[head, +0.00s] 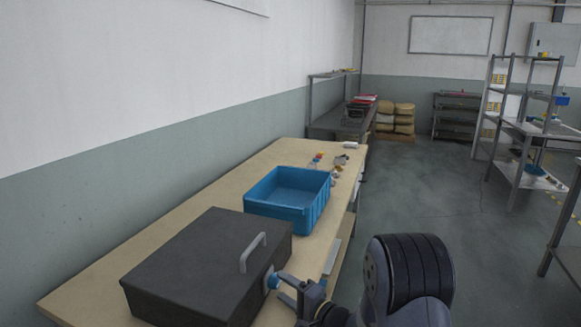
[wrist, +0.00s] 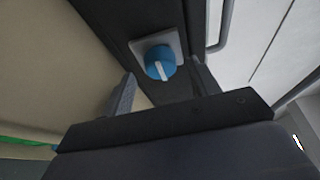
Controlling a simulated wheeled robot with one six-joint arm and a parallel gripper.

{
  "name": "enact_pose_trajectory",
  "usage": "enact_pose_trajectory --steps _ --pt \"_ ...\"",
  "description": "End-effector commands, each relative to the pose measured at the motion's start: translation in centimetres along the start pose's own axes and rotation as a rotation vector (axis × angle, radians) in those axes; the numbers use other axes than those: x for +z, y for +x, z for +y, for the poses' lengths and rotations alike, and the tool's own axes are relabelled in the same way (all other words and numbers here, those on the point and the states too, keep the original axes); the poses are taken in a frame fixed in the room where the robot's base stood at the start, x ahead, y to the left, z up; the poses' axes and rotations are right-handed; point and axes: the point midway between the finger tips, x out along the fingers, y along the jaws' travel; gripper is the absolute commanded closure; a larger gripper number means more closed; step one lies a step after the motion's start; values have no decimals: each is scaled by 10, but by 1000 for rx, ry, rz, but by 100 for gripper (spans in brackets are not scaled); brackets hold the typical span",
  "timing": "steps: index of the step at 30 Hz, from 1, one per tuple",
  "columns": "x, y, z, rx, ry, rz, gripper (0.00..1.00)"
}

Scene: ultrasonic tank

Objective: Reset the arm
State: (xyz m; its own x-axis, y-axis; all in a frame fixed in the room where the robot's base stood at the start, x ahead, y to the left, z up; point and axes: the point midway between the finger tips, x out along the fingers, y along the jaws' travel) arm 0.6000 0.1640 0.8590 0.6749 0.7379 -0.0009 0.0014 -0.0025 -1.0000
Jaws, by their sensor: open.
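The ultrasonic tank (head: 205,268) is a dark grey box with a closed flat lid and a light grey handle (head: 253,252). A blue knob (head: 272,280) sits on its right side. In the wrist view the knob (wrist: 158,65) has a white pointer line and a pale square plate behind it. My gripper (head: 284,289) is open beside the knob. In the wrist view the fingers of my gripper (wrist: 162,88) stand apart on either side of the knob's line, with nothing held. I cannot tell whether they touch the knob.
An empty-looking blue bin (head: 288,198) stands behind the tank on the wooden bench (head: 150,240). Several small items (head: 338,161) lie at the bench's far end. A wall runs along the left. The floor (head: 435,200) to the right is open, with shelves (head: 515,140) beyond.

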Motion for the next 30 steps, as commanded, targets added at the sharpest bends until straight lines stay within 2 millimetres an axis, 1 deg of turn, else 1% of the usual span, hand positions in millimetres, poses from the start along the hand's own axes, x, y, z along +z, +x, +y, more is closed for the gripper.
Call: enact_pose_trajectory --steps 1,3,6,9,22,26,30 --pt "-1 -9 1 -1 -1 4 42" --pt "-1 -18 1 0 0 4 42" --pt "0 -27 1 0 1 1 42" --pt "-1 -32 0 0 1 2 42" --pt "0 -34 -1 1 0 -1 42" --pt "2 -35 -8 7 -11 -6 42" --pt "6 -37 -20 19 -36 -15 42"
